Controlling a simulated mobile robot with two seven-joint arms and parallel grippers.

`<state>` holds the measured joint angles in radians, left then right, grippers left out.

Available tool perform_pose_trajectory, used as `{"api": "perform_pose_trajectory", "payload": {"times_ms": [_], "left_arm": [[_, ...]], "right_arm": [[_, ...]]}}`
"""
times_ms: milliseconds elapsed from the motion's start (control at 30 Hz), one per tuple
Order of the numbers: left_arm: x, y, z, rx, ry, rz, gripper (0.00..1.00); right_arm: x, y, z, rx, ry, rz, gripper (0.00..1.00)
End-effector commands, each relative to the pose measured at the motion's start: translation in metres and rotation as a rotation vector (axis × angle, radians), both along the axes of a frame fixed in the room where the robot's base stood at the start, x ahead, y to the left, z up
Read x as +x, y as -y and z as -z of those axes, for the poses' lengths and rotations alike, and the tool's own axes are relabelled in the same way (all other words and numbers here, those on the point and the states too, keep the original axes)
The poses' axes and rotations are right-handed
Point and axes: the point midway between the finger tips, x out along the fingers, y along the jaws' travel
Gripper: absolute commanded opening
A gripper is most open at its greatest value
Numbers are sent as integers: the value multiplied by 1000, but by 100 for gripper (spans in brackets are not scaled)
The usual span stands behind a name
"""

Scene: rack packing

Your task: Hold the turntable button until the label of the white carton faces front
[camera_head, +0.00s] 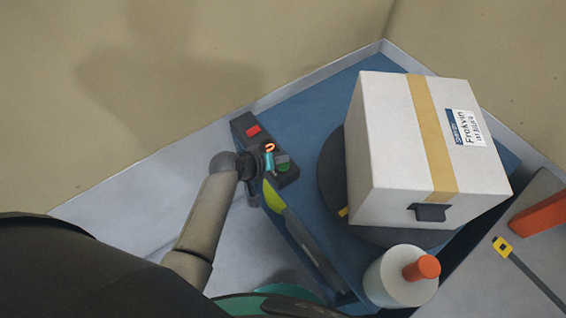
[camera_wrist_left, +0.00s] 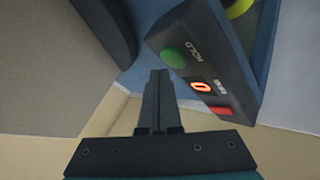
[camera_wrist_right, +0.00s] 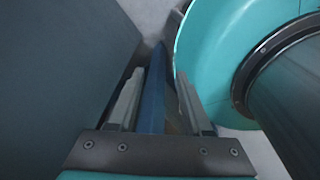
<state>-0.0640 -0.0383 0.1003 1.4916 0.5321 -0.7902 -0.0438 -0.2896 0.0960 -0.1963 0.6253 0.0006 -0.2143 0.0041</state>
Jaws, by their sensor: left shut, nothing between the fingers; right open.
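The white carton (camera_head: 395,140) with a tan tape strip stands on the dark round turntable (camera_head: 333,180). Its printed label (camera_head: 467,128) shows near the right edge of the large face turned up to the head camera. The control box (camera_head: 250,122) has a red button, a glowing orange mark and a green button (camera_wrist_left: 174,57) beside the word HOLD. My left gripper (camera_head: 268,162) is shut and empty at the box; in the left wrist view its fingertips (camera_wrist_left: 160,73) appear beside the green button; contact cannot be told. My right gripper (camera_wrist_right: 160,75) is open, away from the carton.
A yellow-green and dark tool (camera_head: 300,235) lies left of the turntable. An orange object (camera_head: 540,214) and a yellow-ended dark strip (camera_head: 520,265) are at right.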

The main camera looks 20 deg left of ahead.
Motion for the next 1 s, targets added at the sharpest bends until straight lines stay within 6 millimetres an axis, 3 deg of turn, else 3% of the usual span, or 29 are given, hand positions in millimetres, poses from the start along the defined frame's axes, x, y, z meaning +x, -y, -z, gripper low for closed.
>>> {"api": "perform_pose_trajectory", "payload": {"times_ms": [1000], "left_arm": [[0, 0, 8, 0, 1, -1, 0]], "right_arm": [[9, 0, 3, 1, 12, 1, 50]]}}
